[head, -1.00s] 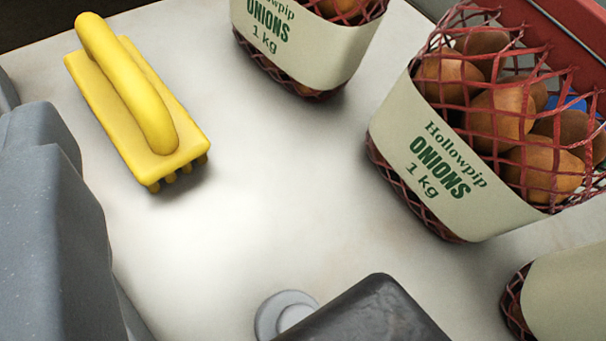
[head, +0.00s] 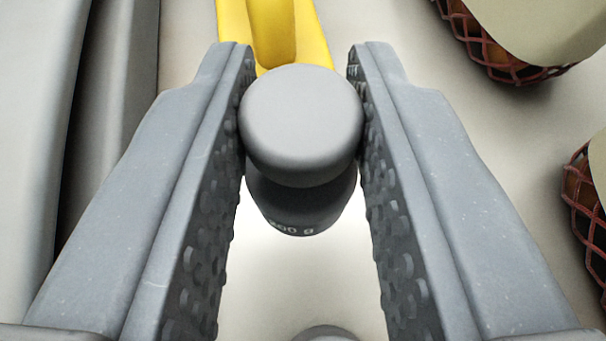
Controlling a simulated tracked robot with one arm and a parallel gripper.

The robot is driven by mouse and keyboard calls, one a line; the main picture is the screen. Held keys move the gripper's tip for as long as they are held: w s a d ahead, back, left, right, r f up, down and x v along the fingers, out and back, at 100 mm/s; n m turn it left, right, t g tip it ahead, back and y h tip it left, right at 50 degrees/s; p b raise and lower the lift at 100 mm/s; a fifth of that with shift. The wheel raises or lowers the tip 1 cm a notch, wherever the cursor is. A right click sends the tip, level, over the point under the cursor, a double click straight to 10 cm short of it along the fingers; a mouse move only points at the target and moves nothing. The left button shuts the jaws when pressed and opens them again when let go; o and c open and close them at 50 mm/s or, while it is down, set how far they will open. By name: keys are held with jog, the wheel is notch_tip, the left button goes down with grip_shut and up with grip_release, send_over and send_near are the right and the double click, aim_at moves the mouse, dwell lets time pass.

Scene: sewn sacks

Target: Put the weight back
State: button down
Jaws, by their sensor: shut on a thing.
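The weight (head: 302,125) is a grey metal piece with a broad round knob on top and a narrower-looking body below, with pale print ending in "00 g" partly hidden. It is in the middle of the head view. My gripper (head: 301,100) has its two studded grey fingers on either side of the knob, shut on it. The weight looks upright. I cannot tell whether its base touches the pale surface below.
A yellow handled brush (head: 318,42) lies just beyond the weight. Netted onion packs with pale bands stand at the upper right (head: 545,30) and right edge (head: 597,190). A grey rounded thing (head: 328,334) is cut off at the bottom edge.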

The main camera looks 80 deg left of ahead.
aim_at(299, 230)
jog(key=shift+f, duration=1.35)
jog(key=shift+f, duration=0.6)
jog(key=c, duration=1.2)
grip_release()
jog(key=shift+c, duration=0.2)
jog(key=shift+d+r, duration=0.15)
jog(key=shift+r, duration=0.45)
jog(key=v, duration=0.7)
jog(key=shift+s+d+r, duration=0.1)
jog(key=shift+s+d, duration=0.05)
